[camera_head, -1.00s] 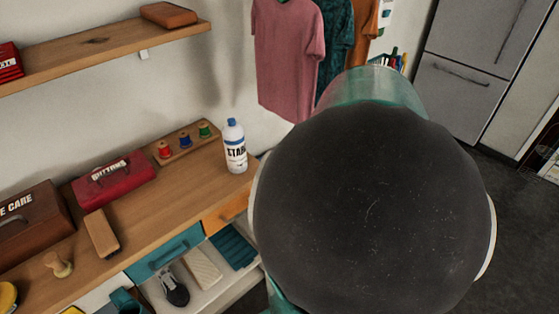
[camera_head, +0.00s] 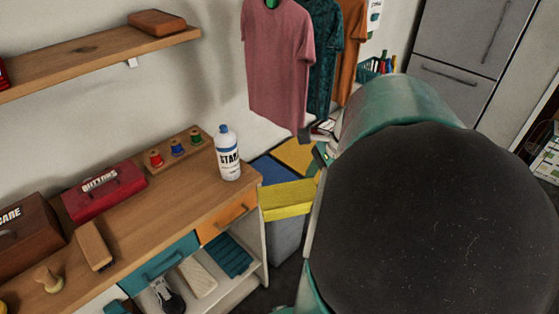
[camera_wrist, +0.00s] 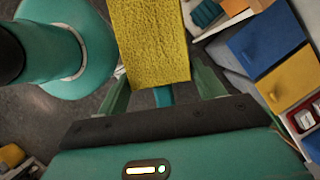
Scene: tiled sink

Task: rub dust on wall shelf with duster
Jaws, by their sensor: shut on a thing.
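The wooden wall shelf (camera_head: 95,66) runs along the wall at the upper left in the head view. I cannot clearly make out dust on it. A yellow block-like thing, which I take for the duster (camera_head: 288,199), shows left of my arm, past the worktop's right end. In the wrist view the duster (camera_wrist: 150,45) sticks out beyond my gripper (camera_wrist: 162,94), with a finger on each side of it. My gripper is shut on the duster, well away from the shelf. My dark round arm link hides much of the right side of the head view.
A brown block (camera_head: 157,22) lies on the shelf's right end. Below, the worktop (camera_head: 150,215) holds a spray-starch bottle (camera_head: 228,153), a red buttons box (camera_head: 104,191), spools and a brush (camera_head: 94,246). Shirts (camera_head: 279,65) hang right of the shelf. Blue and yellow bins stand beyond the worktop.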

